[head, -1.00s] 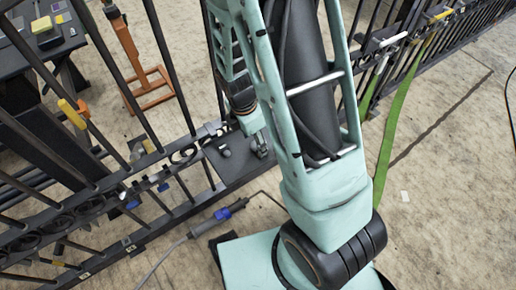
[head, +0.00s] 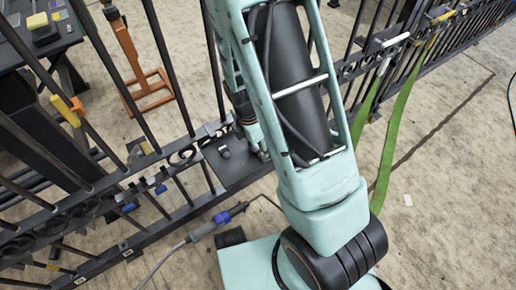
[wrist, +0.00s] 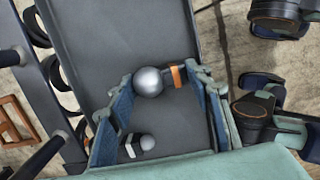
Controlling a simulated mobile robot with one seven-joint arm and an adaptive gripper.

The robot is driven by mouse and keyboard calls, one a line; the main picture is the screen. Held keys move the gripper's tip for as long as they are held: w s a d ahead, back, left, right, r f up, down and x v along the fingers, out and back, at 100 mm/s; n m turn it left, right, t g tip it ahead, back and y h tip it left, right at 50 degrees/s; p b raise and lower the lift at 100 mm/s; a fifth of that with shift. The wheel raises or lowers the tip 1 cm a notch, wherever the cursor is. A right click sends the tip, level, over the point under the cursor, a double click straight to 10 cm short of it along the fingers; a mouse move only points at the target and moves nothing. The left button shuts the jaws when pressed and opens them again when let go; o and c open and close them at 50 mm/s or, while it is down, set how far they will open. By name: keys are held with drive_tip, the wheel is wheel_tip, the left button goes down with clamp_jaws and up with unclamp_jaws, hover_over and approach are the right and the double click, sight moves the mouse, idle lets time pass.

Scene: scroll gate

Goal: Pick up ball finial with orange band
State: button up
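The ball finial with orange band (wrist: 148,82) lies on a dark grey plate (wrist: 130,35) in the wrist view, its large silver ball to the left and its orange band (wrist: 177,75) to the right. My gripper (wrist: 160,84) is open, with one finger on each side of this finial. I cannot tell whether either finger touches it. A smaller ball finial with a white band (wrist: 147,143) lies on the plate nearer my palm. In the head view the plate (head: 232,172) shows beside the gate with a small finial (head: 224,152) on it; my arm mostly hides the gripper.
The dark iron gate (head: 165,205) with its bars and scrolls runs beside the plate. A dark table (head: 40,45) and an orange stand (head: 130,50) are behind it. Green straps (head: 395,130) hang at right. A cable with a blue connector (head: 222,217) lies on the floor.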

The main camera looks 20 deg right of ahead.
drive_tip(key=shift+c, duration=0.8)
drive_tip(key=shift+r, duration=0.1)
